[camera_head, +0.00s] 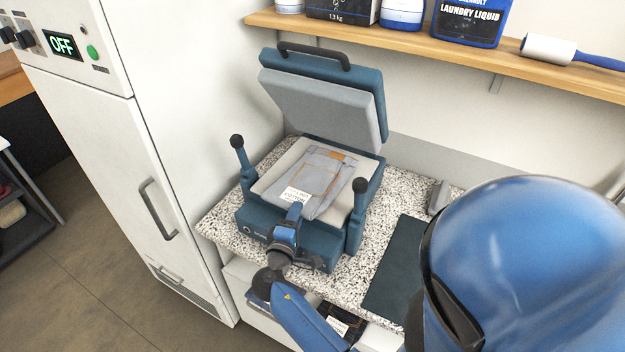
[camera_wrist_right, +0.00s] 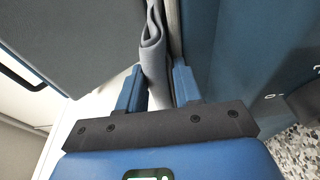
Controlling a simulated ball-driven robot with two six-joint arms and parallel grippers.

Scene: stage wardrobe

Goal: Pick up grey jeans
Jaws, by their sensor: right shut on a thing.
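The folded grey jeans (camera_head: 312,178) lie on the light pad of an open blue press (camera_head: 258,222) on the speckled counter. They show a brown waistband patch and a white label near the front edge. My right gripper (camera_head: 292,214) is at the front edge of the press, at the near end of the jeans. In the right wrist view, my right gripper (camera_wrist_right: 158,92) has a grey fold of the jeans (camera_wrist_right: 153,60) between its two blue fingers and is shut on it. The jeans still lie flat on the pad in the head view. My left gripper is not in view.
The press lid (camera_head: 325,105) stands raised behind the jeans. Two black-knobbed posts flank the pad. A dark mat (camera_head: 397,268) lies right of the press. A white cabinet (camera_head: 110,150) stands left. A wooden shelf (camera_head: 450,50) with bottles and a lint roller (camera_head: 548,50) runs above.

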